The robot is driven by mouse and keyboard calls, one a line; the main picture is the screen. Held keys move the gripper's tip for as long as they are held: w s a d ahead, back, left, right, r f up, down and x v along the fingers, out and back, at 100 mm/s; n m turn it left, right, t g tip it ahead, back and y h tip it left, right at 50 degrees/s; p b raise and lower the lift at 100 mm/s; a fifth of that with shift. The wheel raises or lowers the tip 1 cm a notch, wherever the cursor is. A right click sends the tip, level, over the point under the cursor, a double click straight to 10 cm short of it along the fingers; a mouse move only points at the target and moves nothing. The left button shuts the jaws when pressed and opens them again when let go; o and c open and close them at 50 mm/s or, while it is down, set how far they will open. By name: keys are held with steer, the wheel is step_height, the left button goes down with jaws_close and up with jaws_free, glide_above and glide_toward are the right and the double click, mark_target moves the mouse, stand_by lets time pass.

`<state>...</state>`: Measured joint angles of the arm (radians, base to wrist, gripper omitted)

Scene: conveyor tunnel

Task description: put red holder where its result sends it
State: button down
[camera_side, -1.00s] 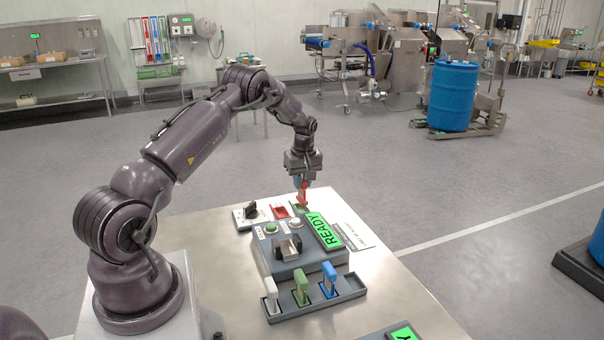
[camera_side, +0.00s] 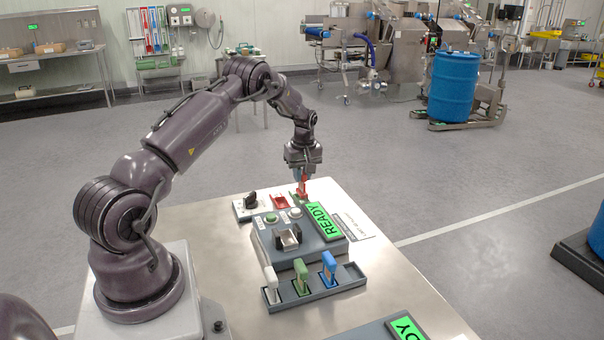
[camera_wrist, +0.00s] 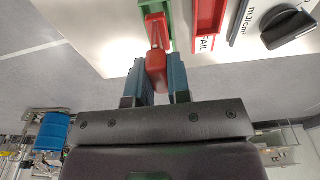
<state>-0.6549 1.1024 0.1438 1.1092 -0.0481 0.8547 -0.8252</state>
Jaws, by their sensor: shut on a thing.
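The red holder (camera_side: 304,188) is gripped upright in my gripper (camera_side: 302,177) at the far end of the steel table. In the wrist view the red holder (camera_wrist: 157,68) sits between my two blue-grey fingers. Its far end overlaps the green tray (camera_wrist: 170,40), which also shows in the side view (camera_side: 294,196). The holder's lower end is at this tray; I cannot tell whether it touches the bottom. Beside it is the red tray (camera_wrist: 222,14), with a FAIL label; it looks empty. The tester (camera_side: 300,250) shows a green READY display (camera_side: 323,221), and its cradle (camera_side: 288,238) looks empty.
A dark rack (camera_side: 340,281) in front of the tester holds a white holder (camera_side: 271,282), a green holder (camera_side: 300,274) and a blue holder (camera_side: 329,267). A black knob (camera_side: 251,202) stands left of the trays.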

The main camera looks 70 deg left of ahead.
steer(key=shift+f, duration=1.2)
steer(key=c, duration=1)
jaws_free()
steer(key=r, duration=0.4)
steer(key=d+r, duration=0.1)
steer(key=r, duration=0.8)
steer(key=shift+d, duration=0.3)
steer(key=shift+f, duration=0.1)
